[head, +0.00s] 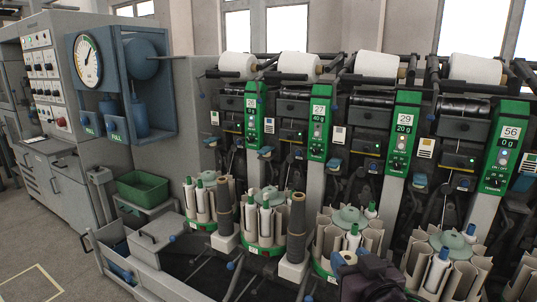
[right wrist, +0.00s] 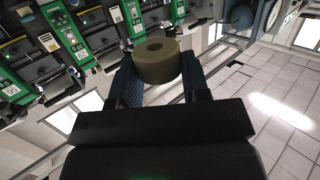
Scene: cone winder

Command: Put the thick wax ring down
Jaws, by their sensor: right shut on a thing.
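The thick wax ring (right wrist: 155,64) is an olive-tan, thick-walled ring with a small central hole. In the right wrist view it sits between the two blue finger pads of my right gripper (right wrist: 159,76), which is shut on it. In the head view my right gripper (head: 347,263) is at the bottom, right of centre, in front of the winder's bobbin magazines. Only a small part of what it holds can be made out there. My left gripper is not in view.
Winding units with green panels (head: 319,125) and white cones (head: 376,64) line the back. Round magazines with bobbins (head: 264,220) stand in front, with dark tall cones (head: 297,227) between them. A green bin (head: 142,188) and grey open box (head: 128,262) are at left.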

